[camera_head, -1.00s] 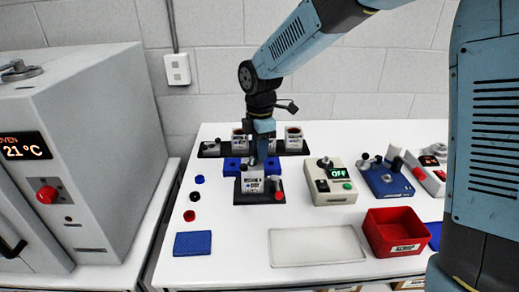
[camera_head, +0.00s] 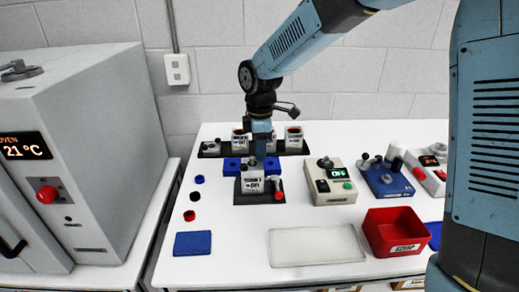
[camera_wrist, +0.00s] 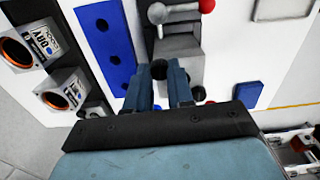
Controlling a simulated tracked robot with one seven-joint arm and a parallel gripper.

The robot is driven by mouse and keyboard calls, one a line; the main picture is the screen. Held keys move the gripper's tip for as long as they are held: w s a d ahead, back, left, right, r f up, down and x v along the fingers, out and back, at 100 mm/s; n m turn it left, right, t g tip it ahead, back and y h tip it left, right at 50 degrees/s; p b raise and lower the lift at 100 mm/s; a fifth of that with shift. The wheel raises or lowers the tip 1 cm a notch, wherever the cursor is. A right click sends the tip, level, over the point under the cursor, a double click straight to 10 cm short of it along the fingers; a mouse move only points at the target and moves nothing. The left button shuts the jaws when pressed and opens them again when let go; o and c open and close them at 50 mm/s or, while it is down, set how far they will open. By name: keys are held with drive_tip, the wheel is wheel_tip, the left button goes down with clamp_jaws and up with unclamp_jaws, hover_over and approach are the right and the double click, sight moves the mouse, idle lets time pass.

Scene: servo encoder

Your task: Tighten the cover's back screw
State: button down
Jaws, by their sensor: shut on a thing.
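The encoder unit, a pale box with a dark label (camera_head: 252,180), sits on a dark base (camera_head: 259,198) in front of a blue block. In the wrist view its grey top (camera_wrist: 178,47) lies just beyond my fingertips. My gripper (camera_head: 259,158) points down at the unit's back side. In the wrist view my gripper (camera_wrist: 167,74) has its two blue fingers close together around a round black knob (camera_wrist: 159,69), which seems to be the back screw's head. The fingers hide most of its sides. Whether the screw is seated cannot be seen.
A blue block (camera_head: 231,166) and a rack with labelled pots (camera_head: 294,139) stand behind. A control box (camera_head: 334,182) with a lit display and a red bin (camera_head: 393,231) are to the right. Small caps (camera_head: 190,215) and a blue mat (camera_head: 193,244) lie left. A pale tray (camera_head: 316,246) is in front.

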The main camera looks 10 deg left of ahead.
drive_tip(key=c, duration=1.2)
unclamp_jaws()
drive_tip(key=shift+c, duration=0.2)
drive_tip(key=shift+r, duration=0.15)
wheel_tip(320, 180, up, 13)
drive_tip(key=shift+r, duration=0.2)
